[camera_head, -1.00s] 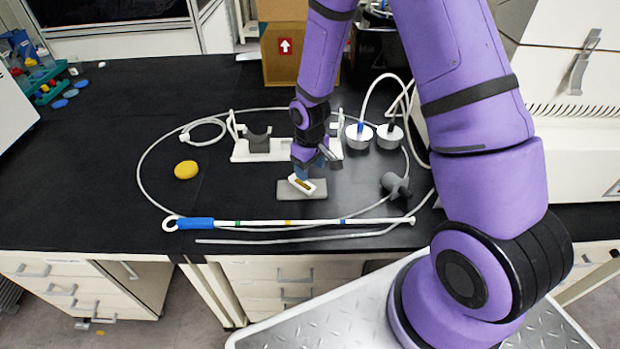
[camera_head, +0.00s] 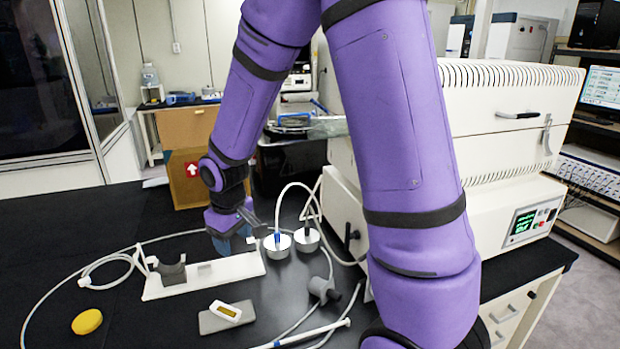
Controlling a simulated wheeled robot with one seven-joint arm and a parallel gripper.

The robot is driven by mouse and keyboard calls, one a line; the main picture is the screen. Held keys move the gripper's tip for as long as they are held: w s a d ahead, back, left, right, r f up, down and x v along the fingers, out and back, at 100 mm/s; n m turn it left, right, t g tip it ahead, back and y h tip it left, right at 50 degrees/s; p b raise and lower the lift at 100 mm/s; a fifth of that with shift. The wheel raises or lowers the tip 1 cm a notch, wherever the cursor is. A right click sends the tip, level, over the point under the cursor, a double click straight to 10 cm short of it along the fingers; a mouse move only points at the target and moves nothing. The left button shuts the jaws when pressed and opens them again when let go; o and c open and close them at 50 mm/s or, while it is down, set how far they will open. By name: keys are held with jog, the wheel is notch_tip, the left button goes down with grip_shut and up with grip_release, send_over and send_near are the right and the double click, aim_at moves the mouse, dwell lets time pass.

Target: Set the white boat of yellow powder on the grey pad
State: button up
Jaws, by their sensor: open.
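The white boat of yellow powder (camera_head: 226,311) rests on the grey pad (camera_head: 208,323), nearer its right end. My gripper (camera_head: 233,243) is up and behind the pad, above the white stand, clear of the boat. Its fingertips are partly hidden by the gripper body and the stand, and nothing shows held in it.
The white stand (camera_head: 185,290) with a dark grey cradle (camera_head: 172,272) is just behind the pad. Two white-topped round parts (camera_head: 306,238) with cables stand to its right. A yellow oval (camera_head: 87,321) lies at left. A grey knobbed part (camera_head: 324,290) and white rod lie right.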

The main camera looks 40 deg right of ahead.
jog(key=s+d+r+m+t, duration=0.2)
jog(key=s+r, duration=0.7)
jog(key=r, duration=0.6)
jog(key=s+r+t, duration=0.1)
jog(key=s+r, duration=0.2)
jog(key=s, duration=0.4)
jog(key=s+d+r+m, duration=0.1)
jog(key=s+r, duration=0.3)
jog(key=s, duration=0.3)
jog(key=shift+m+t, duration=0.3)
jog(key=shift+t, duration=0.1)
